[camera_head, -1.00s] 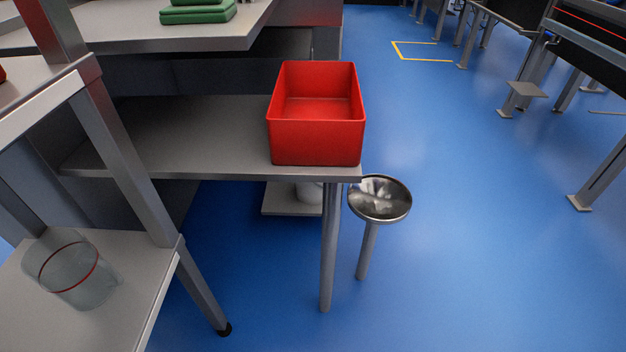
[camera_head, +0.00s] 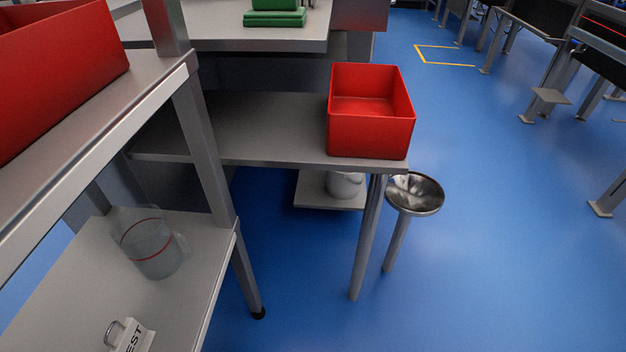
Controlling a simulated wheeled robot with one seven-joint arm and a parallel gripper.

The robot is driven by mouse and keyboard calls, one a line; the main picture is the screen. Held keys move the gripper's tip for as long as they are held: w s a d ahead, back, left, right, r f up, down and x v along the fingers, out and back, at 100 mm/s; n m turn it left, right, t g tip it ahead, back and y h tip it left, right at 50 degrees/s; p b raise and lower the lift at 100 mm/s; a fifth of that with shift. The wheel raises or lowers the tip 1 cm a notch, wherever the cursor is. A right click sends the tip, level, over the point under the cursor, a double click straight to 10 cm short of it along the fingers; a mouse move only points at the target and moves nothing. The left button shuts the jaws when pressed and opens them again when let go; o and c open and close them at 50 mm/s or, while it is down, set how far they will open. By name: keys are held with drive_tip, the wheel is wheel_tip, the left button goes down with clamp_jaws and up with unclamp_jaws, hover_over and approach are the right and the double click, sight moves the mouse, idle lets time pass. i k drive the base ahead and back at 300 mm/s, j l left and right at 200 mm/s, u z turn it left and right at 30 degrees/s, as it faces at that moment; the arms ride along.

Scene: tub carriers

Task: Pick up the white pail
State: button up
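A white pail (camera_head: 344,185) stands on a low grey shelf (camera_head: 312,196) beneath a steel table. Its upper part is hidden by the tabletop edge, so only its lower body shows. My gripper is not in view.
A red tub (camera_head: 370,135) stands on the steel table (camera_head: 250,125) above the pail. A metal bowl on a post (camera_head: 415,195) stands beside the table leg (camera_head: 367,240). At left, a rack shelf (camera_head: 205,265) holds a clear red-banded container (camera_head: 155,250). Blue floor (camera_head: 500,250) is free at right.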

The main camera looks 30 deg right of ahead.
sight(340, 185)
drive_tip(key=i+l+u, duration=0.15)
drive_tip(key=l, duration=0.2)
drive_tip(key=i+l+u, duration=0.15)
drive_tip(key=l, duration=0.15)
drive_tip(key=l+u, duration=0.2)
drive_tip(key=l, duration=0.15)
drive_tip(key=i+l+u, duration=0.15)
drive_tip(key=l, duration=0.25)
drive_tip(key=i+l, duration=0.1)
drive_tip(key=l, duration=0.5)
drive_tip(key=i+l, duration=0.1)
drive_tip(key=l, duration=0.5)
drive_tip(key=i+l+u, duration=0.1)
drive_tip(key=l, duration=0.55)
drive_tip(key=i+l, duration=0.1)
drive_tip(key=l, duration=0.5)
